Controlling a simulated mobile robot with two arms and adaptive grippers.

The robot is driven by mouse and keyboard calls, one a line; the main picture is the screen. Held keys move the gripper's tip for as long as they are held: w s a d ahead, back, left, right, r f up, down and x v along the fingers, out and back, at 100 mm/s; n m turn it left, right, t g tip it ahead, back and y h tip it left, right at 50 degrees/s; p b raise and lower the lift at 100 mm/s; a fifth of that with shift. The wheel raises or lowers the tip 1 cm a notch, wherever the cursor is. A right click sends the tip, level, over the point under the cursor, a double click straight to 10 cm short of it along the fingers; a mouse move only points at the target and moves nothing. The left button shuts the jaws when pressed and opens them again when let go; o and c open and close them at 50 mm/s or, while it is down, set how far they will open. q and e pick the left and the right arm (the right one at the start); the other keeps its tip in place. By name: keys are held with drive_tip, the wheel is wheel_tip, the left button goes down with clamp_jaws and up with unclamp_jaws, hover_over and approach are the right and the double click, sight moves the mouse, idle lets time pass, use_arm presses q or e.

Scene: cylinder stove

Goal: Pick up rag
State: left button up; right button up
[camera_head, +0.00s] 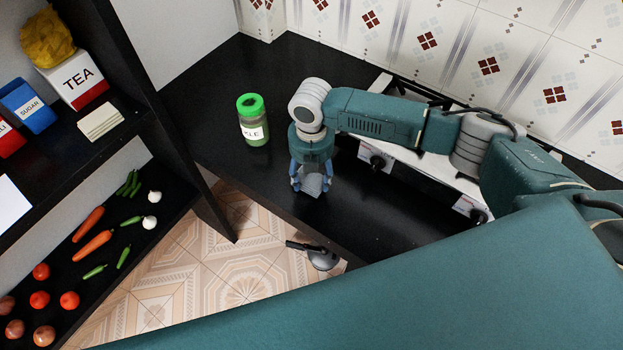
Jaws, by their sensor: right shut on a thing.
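My right gripper (311,184) points down over the black countertop, with its blue fingers on either side of a small grey piece of cloth, the rag (313,187). The gripper is shut on it. The rag is mostly hidden by the fingers, and I cannot tell whether it touches the counter. My left gripper is not in view.
A green-lidded jar (253,120) stands on the black counter (215,85), left of my right gripper. A stove with knobs (377,160) lies behind my right arm. Shelves at left hold a tea box (78,80), a sugar box (28,105) and vegetables.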

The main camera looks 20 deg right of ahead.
sight(312, 179)
wheel_tip(312, 179, up, 19)
drive_tip(key=b, duration=0.3)
drive_tip(key=shift+f, duration=0.15)
